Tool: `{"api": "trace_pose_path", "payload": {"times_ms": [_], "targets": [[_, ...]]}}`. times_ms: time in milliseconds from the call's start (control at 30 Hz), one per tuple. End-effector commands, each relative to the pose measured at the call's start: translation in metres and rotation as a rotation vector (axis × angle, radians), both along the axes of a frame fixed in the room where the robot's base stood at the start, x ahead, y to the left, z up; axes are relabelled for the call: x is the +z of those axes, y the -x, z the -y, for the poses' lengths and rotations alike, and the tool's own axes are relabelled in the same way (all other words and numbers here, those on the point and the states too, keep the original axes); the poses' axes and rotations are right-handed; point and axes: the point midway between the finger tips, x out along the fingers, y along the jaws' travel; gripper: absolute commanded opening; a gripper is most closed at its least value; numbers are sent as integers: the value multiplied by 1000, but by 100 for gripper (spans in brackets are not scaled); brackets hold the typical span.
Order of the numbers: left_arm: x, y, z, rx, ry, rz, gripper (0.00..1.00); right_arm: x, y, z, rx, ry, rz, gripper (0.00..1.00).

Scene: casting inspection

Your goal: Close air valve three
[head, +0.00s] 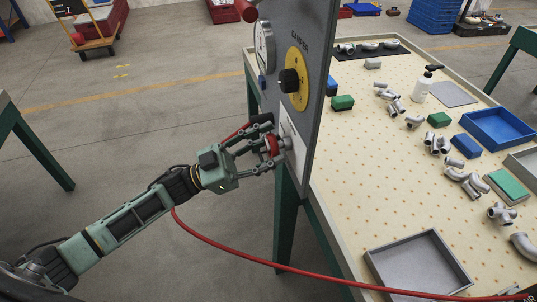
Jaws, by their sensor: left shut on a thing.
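A grey upright panel (316,70) stands at the near left edge of the work table. A red valve handle (272,146) sits low on the panel in front of a white plate (294,150). My left gripper (272,143) reaches in from the left and is shut on the red handle. The fingers cover much of the handle, so its angle is hard to tell. No valve number is readable. Above it the panel carries a black knob on a yellow disc (296,92), marked DAMPER, and a round gauge (264,50). My right gripper is not in view.
The perforated table (350,190) right of the panel holds several grey pipe castings (437,143), a blue tray (497,129), a grey tray (418,268) and a spray bottle (424,86). A red hose (260,261) crosses below my left arm. Floor left of the panel is open.

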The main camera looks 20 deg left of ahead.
Motion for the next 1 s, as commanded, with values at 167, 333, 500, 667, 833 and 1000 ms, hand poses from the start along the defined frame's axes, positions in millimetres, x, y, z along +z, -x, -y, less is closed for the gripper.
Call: {"api": "trace_pose_path", "payload": {"times_ms": [167, 333, 500, 667, 833, 1000], "targets": [[-7, 2, 1, -8, -98, 141, 18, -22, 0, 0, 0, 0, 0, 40], [-8, 1, 1, -7, -189, 275, 18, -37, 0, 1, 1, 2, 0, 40], [-9, 1, 1, -8, -281, 407, 18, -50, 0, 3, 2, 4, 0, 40], [-9, 1, 1, -9, -365, 533, 18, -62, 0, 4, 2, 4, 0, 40], [-10, 1, 1, -10, -450, 659, 18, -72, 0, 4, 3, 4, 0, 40], [-10, 1, 1, -10, -526, 769, 18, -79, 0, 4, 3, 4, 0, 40]]}}
